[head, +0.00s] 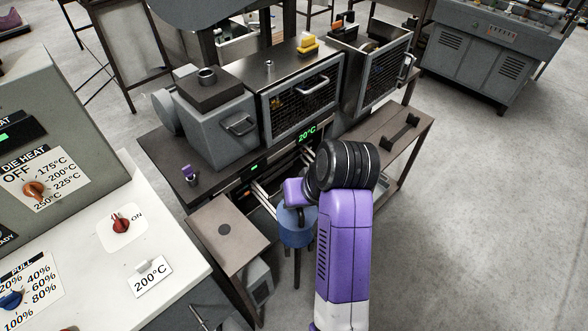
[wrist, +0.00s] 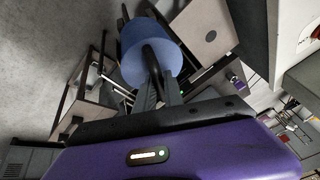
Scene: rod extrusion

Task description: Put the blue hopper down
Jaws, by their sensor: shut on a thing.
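The blue hopper (head: 296,236) is a round tub with a dark curved handle. In the head view it hangs below my gripper (head: 299,208), in front of the machine with the green 20°C display (head: 306,134). My purple arm hides part of its right side. In the wrist view my gripper (wrist: 160,88) is shut on the handle, and the blue hopper (wrist: 133,68) shows beyond the fingertips. I cannot tell whether its underside touches anything.
A small brown table (head: 206,226) with a dark round mark stands left of the hopper. A bench (head: 414,118) with a dark fixture lies to the right. White control panels (head: 90,262) fill the near left. Open grey floor (head: 480,220) lies to the right.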

